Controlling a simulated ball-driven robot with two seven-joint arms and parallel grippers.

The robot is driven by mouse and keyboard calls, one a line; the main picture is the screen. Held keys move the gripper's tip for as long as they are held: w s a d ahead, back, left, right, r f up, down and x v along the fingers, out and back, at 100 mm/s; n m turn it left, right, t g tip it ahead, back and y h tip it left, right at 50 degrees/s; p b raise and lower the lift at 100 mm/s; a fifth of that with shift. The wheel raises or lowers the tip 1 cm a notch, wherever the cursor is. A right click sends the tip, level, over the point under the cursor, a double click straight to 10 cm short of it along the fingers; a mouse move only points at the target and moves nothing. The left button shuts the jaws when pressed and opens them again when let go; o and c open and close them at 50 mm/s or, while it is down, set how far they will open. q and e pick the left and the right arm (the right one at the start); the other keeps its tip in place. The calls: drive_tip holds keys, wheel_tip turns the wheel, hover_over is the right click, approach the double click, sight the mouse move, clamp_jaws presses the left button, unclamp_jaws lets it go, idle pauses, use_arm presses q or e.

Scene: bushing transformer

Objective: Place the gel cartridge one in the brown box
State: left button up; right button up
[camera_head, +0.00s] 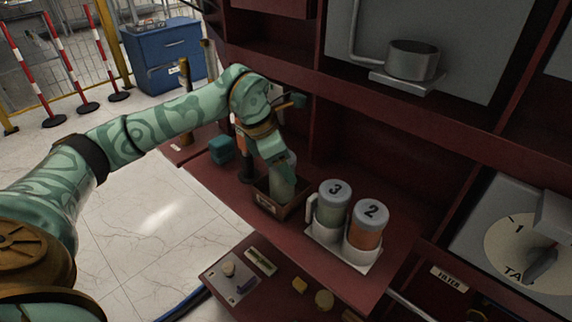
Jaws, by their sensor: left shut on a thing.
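My left gripper (279,166) reaches down over the small brown box (266,204) on the dark red counter. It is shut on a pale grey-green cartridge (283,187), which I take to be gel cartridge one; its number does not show. The cartridge's lower part is inside the box opening, behind the front wall, so I cannot tell whether it touches the bottom. My right gripper is not in view.
Canisters marked 3 (333,206) and 2 (368,226) stand in a white holder (340,252) just right of the box. A teal object (221,149) is to the left. A shelf with a metal pot (412,60) hangs above. A control panel (229,276) is in front.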

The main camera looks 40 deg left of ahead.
use_arm(q)
drive_tip(key=o, duration=1.3)
drive_tip(key=shift+c, duration=0.2)
drive_tip(key=p+v, duration=0.2)
drive_tip(key=v, duration=0.3)
drive_tip(key=shift+r, duration=0.15)
drive_tip(key=p+v, duration=0.3)
drive_tip(key=v, duration=0.4)
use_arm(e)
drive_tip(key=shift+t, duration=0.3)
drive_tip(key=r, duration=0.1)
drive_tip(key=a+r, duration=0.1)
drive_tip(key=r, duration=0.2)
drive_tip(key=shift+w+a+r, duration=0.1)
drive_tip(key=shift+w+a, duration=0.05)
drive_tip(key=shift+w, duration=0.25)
